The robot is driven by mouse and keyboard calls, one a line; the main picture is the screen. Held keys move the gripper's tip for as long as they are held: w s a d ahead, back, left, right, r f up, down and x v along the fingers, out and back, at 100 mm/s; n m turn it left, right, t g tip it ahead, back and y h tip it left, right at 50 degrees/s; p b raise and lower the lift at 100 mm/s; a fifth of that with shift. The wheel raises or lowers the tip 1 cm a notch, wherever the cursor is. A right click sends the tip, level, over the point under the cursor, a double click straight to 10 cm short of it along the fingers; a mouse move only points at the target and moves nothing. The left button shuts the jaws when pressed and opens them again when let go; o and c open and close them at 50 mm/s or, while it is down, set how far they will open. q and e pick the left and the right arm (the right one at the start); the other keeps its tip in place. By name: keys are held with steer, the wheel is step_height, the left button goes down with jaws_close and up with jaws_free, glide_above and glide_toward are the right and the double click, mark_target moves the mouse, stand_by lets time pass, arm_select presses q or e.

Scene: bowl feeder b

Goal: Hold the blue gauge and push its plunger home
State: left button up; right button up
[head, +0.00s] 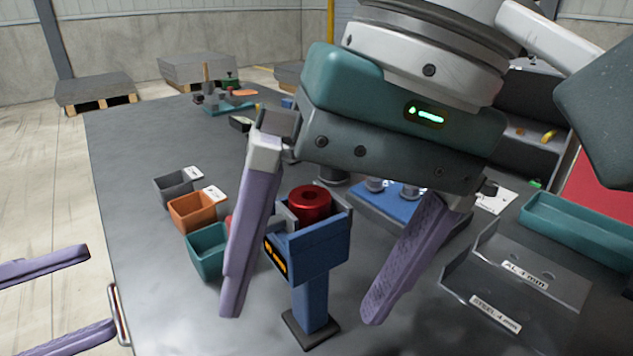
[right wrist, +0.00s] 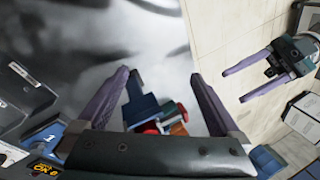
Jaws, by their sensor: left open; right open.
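The blue gauge (head: 322,255) stands upright on a dark foot on the grey table, with an orange display on its side. A red round piece with a hole (head: 310,203) sits in its top. A grey part points left, partly hidden by a finger; I cannot tell how far the plunger is in. My right gripper (head: 301,314) is open, its purple fingers either side of the gauge in the head view, with gaps. In the right wrist view the gauge (right wrist: 140,106) shows between the fingers. My left gripper (head: 100,290) is open and empty at the lower left, off the table's edge.
Grey, orange and teal bins (head: 207,250) stand left of the gauge. A blue tray with metal parts (head: 385,207) lies behind it. A labelled sheet-metal holder (head: 520,290) and a teal tray (head: 575,230) are at right. The table's front left is bare.

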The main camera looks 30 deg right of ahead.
mark_target(306, 260)
steer(key=w+d+n+t+h, duration=0.1)
steer(key=w+d+r+n+t+h, duration=0.1)
steer(key=w+n, duration=0.1)
steer(key=w+d+r+n+t+h, duration=0.1)
steer(key=d, duration=0.1)
steer(key=shift+w+n, duration=0.15)
steer(key=shift+n, duration=0.25)
steer(key=x, duration=1)
steer(key=shift+d, duration=0.2)
jaws_close()
steer(key=c, duration=0.5)
jaws_free()
jaws_close()
